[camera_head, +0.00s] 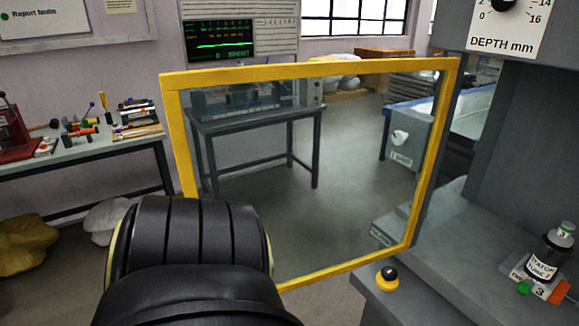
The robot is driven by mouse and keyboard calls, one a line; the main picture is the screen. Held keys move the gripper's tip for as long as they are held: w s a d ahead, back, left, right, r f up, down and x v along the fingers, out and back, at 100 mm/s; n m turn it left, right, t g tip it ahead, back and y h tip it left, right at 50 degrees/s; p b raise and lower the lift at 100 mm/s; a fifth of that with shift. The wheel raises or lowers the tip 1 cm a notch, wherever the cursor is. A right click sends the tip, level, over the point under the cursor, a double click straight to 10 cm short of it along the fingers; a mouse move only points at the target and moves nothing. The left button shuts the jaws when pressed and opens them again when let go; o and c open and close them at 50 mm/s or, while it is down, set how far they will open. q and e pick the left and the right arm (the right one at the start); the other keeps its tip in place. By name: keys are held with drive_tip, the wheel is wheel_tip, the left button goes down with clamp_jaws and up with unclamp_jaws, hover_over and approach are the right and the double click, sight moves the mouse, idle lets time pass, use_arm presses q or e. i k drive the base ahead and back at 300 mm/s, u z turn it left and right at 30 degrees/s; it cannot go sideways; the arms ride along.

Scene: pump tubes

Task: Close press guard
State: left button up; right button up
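The press guard (430,165) is a clear panel in a yellow frame. It stands upright across the middle of the head view, swung out to the left of the grey press (530,130), with its right edge near the press body. A bulky black arm link of mine covers the guard's lower left corner. No gripper fingers show, so I cannot tell whether either gripper touches the frame.
A labelled dark bottle (549,253) stands on the press bed at right. A black and yellow button (387,278) sits at the bed's front. A bench with tools (80,150) is at left; a grey table (255,118) shows through the panel.

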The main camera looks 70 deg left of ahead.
sight(171, 83)
drive_tip(key=k, duration=1.05)
drive_tip(key=z, duration=2.95)
drive_tip(key=k, duration=2.25)
drive_tip(key=u, duration=2.45)
drive_tip(key=i, duration=0.45)
drive_tip(key=z, duration=0.05)
